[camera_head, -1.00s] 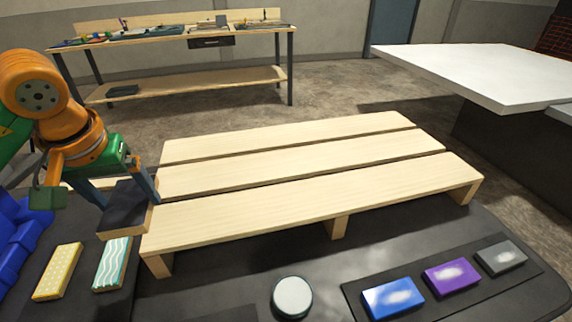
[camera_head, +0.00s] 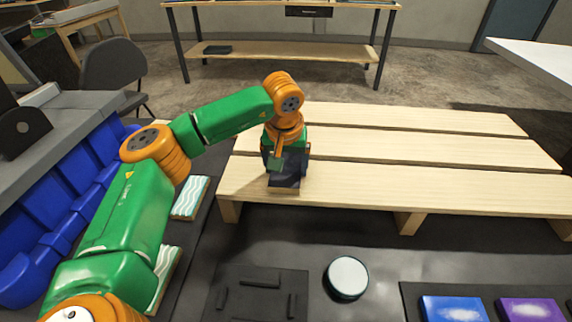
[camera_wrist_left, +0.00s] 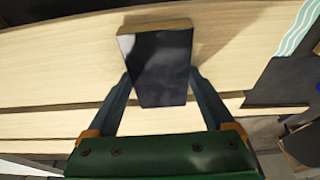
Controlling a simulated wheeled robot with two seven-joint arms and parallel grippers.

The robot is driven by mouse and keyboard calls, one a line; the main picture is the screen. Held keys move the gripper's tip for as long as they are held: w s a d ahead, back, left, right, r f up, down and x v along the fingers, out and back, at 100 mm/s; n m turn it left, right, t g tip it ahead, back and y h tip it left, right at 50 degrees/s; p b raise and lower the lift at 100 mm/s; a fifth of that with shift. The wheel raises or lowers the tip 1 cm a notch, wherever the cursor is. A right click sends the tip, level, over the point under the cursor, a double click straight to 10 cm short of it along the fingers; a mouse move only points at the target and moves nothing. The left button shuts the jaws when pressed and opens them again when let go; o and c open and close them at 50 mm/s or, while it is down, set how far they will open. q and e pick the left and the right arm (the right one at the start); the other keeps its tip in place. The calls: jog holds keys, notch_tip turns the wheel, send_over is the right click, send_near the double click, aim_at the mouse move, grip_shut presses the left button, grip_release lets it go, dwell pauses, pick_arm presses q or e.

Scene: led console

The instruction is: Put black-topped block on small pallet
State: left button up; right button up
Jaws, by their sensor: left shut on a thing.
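The black-topped block (camera_head: 285,182) has a dark, glossy top and pale wooden sides. My left gripper (camera_head: 286,166) is shut on it, with one finger on each side. In the left wrist view the block (camera_wrist_left: 160,62) sits between the fingers of the gripper (camera_wrist_left: 160,80), over pale planks. The small pallet (camera_head: 400,185) is made of light wooden planks with dark gaps between them. The block is over the left end of its front plank. I cannot tell whether it touches the plank. My right gripper is not in view.
White-and-teal wavy blocks (camera_head: 190,198) lie left of the pallet, one partly behind my arm. Blue bins (camera_head: 60,215) stand further left. A round white-topped disc (camera_head: 347,277) and blue (camera_head: 453,308) and purple (camera_head: 528,309) blocks lie in front. Most of the pallet is clear.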

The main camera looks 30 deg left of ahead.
aim_at(284, 180)
pick_arm(q)
jog(key=shift+s, duration=0.1)
jog(key=shift+f, duration=0.15)
jog(key=o, duration=1.2)
jog(key=shift+r, duration=0.35)
jog(key=v, duration=1.1)
jog(key=shift+r+p, duration=0.35)
jog(key=shift+s, duration=0.1)
